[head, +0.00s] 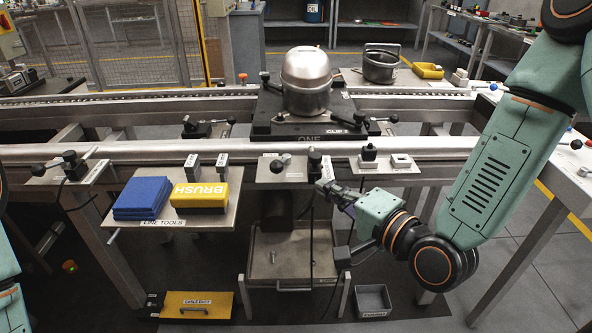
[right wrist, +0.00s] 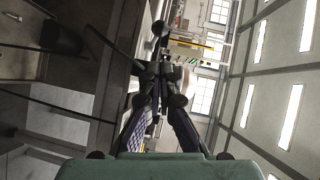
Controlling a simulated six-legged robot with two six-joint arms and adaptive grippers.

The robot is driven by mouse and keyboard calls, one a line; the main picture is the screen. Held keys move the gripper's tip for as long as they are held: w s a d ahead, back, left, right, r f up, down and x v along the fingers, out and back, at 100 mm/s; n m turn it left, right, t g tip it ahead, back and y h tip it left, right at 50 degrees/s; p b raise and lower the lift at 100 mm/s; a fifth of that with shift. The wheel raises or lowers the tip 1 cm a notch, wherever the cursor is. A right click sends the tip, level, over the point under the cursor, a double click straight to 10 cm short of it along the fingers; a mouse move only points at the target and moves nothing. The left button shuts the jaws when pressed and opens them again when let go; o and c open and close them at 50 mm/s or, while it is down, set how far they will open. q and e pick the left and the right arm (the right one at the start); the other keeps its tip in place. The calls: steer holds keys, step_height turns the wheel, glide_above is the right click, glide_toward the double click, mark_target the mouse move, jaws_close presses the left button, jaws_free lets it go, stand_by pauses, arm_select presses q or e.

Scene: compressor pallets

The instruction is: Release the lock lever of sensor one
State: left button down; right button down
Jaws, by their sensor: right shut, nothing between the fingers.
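A small dark sensor block (head: 314,160) stands on the bracket plate (head: 292,175) below the front rail's middle. My right gripper (head: 325,187) is just below and right of this block, shut and empty. In the right wrist view its fingers (right wrist: 158,70) meet at the tips, and a dark round knob (right wrist: 160,28) shows just beyond them. I cannot tell whether they touch it. The lever itself is largely hidden at the fingertips. My left gripper is out of view.
Another lever bracket (head: 68,168) is farther left. Black cables hang near my right gripper.

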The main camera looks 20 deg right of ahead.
mark_target(281, 162)
steer(key=b+x, duration=0.2)
steer(key=x, duration=0.8)
steer(key=shift+b, duration=0.3)
steer(key=shift+d, duration=0.1)
